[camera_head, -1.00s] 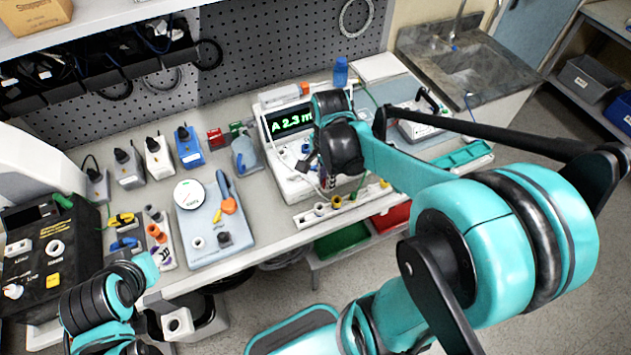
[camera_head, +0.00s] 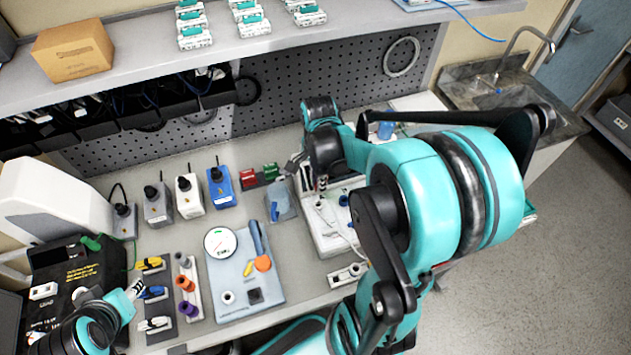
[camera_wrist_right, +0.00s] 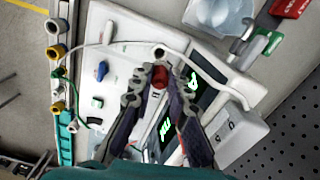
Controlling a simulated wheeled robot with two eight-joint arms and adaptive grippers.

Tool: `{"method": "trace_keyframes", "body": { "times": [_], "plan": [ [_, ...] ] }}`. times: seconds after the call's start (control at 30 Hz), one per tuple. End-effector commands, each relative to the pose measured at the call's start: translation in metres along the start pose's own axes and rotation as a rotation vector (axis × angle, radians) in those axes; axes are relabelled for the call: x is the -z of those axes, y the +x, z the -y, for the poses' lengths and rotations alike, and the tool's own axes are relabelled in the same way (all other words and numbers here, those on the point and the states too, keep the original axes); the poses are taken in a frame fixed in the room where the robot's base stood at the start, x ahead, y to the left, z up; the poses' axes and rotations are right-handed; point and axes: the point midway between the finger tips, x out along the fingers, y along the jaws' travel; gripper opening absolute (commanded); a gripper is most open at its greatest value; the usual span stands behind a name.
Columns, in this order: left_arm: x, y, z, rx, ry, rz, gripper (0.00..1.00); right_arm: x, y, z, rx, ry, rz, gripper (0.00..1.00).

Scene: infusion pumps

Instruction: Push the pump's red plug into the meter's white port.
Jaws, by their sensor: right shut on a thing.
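My right gripper (camera_wrist_right: 158,72) is shut on a small red plug (camera_wrist_right: 158,78), seen between its fingertips in the right wrist view. The gripper is over the meter (camera_wrist_right: 125,60), a white-grey box whose green digits show beside the fingers. Contact between plug and port cannot be made out. Only part of my left arm shows, at lower left.
A white cable (camera_wrist_right: 200,72) loops across the meter. Left of it lie a blue-grey tray (camera_head: 238,308), a blue box (camera_head: 220,190) and a white box (camera_head: 188,197). Red and green blocks (camera_wrist_right: 268,42) are close to the meter. A pegboard wall (camera_head: 290,100) stands behind.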

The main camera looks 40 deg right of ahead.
Motion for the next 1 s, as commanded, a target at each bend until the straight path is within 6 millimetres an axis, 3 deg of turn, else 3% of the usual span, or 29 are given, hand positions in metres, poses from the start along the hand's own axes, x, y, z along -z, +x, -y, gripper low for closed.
{"method": "trace_keyframes", "body": {
  "times": [0.27,0.5,0.6,1.0],
  "plan": [
    [-0.011,0.015,0.0,0.0,0.0,0.0,0.4,0.0,0.022,0.0,0.0,0.0,0.0,0.01],
    [-0.026,0.036,0.0,0.0,0.0,0.0,0.4,0.0,0.053,0.0,0.0,0.0,0.0,0.01],
    [-0.022,0.03,0.0,0.0,0.0,0.0,0.4,0.0,0.046,0.0,0.0,0.0,0.0,0.01],
    [-0.023,0.033,0.0,0.0,0.0,0.0,0.4,0.0,0.049,0.0,0.003,0.0,0.0,0.01]
  ]
}}
